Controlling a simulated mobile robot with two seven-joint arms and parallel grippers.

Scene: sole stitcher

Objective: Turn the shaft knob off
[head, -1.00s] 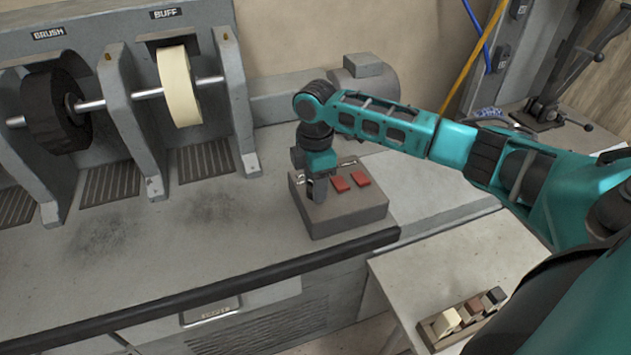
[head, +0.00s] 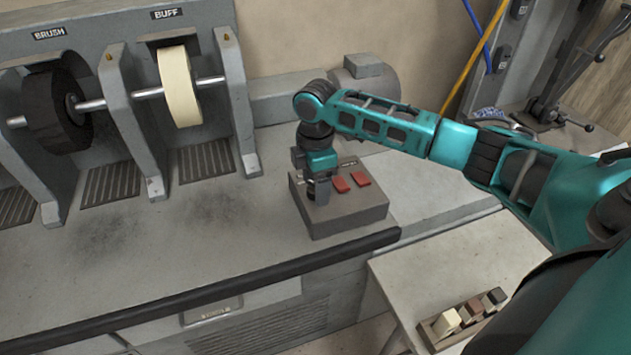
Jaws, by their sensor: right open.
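The grey control box (head: 345,215) stands on the bench below the machine's shaft end. Two red switches (head: 351,181) sit on its top. My right gripper (head: 318,192) points down over the left part of the box top, left of the red switches. Its jaws are open. The shaft knob is mostly hidden by the fingers; a small dark shape between them may be part of it. I cannot tell whether the fingers touch it, nor which way it points. My left gripper is not in view.
The machine carries a dark brush wheel (head: 55,108) and a cream buff wheel (head: 180,86) on one shaft (head: 150,93). A motor housing (head: 366,77) lies behind my right arm. Small blocks sit in a tray (head: 440,342) at the lower right. The bench front is clear.

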